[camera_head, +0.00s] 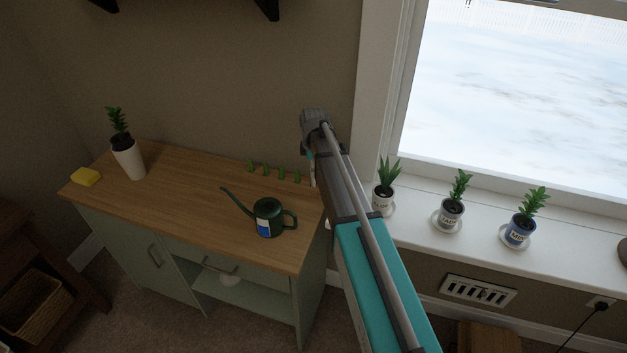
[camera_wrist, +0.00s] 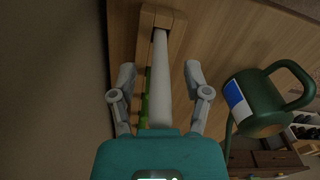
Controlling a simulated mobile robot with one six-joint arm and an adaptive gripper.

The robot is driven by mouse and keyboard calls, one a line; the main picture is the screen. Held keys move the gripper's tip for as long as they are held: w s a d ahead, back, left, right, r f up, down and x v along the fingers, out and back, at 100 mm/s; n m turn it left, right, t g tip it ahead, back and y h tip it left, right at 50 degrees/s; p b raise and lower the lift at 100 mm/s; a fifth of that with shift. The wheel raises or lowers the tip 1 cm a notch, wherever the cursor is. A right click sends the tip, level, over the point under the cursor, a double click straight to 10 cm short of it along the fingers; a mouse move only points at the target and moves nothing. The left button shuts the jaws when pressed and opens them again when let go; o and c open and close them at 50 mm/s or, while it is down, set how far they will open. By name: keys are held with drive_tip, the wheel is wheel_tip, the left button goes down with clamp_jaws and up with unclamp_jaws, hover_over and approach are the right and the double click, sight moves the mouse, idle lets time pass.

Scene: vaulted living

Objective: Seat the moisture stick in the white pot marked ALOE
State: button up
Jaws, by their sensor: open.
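A pale stick (camera_wrist: 161,75), which looks like the moisture stick, stands in a wooden holder (camera_wrist: 160,18) in the wrist view. My gripper (camera_wrist: 158,75) is open, with one finger on each side of the stick and gaps between. In the head view my arm hides most of the holder and stick at the cabinet's right end. On the windowsill, a white pot (camera_head: 383,199) holds a spiky, aloe-like plant. Its small label appears to read ALOE, but is hard to read. It stands on a saucer just right of my arm.
A white pot (camera_head: 452,213) and a blue pot (camera_head: 519,233) stand farther right on the sill (camera_head: 410,233). A green watering can (camera_head: 270,220) sits left of my arm. Several small green pieces (camera_head: 266,170) line the cabinet's back. A tall white planter (camera_head: 128,158) and yellow sponge (camera_head: 86,177) are far left.

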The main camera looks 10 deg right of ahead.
drive_tip(key=shift+f, duration=0.3)
drive_tip(key=shift+c, duration=0.2)
clamp_jaws()
idle(0.3)
